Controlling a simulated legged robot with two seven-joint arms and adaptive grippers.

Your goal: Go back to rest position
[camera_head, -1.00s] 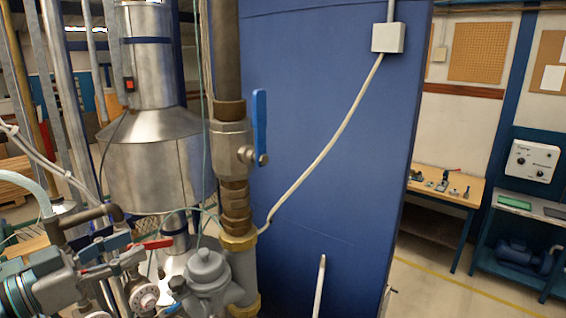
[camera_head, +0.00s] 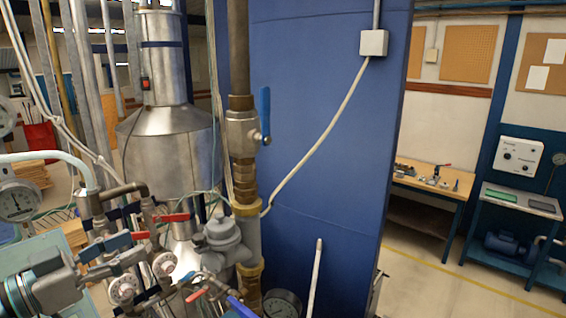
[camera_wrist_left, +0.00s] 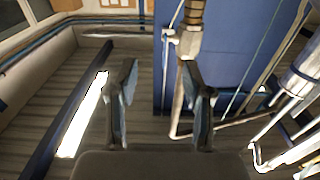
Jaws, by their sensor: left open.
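My left gripper (camera_head: 138,250) comes in from the lower left in the head view, in front of the pipework. In the left wrist view its two blue-padded fingers (camera_wrist_left: 158,70) stand apart with nothing held between them. Beyond them are floor and a blue panel. A vertical brass pipe valve with a blue lever (camera_head: 264,115) stands to the right of the gripper, apart from it. A red valve handle (camera_head: 172,218) is close above the fingertips in the picture; I cannot tell the gap in depth. My right gripper does not show.
Pipes and a pressure gauge (camera_head: 17,202) crowd the left side. A grey meter body (camera_head: 222,235) and another gauge (camera_head: 282,304) are lower centre. The large blue panel (camera_head: 320,150) fills the middle. Workbenches (camera_head: 430,185) and open floor (camera_head: 425,290) lie to the right.

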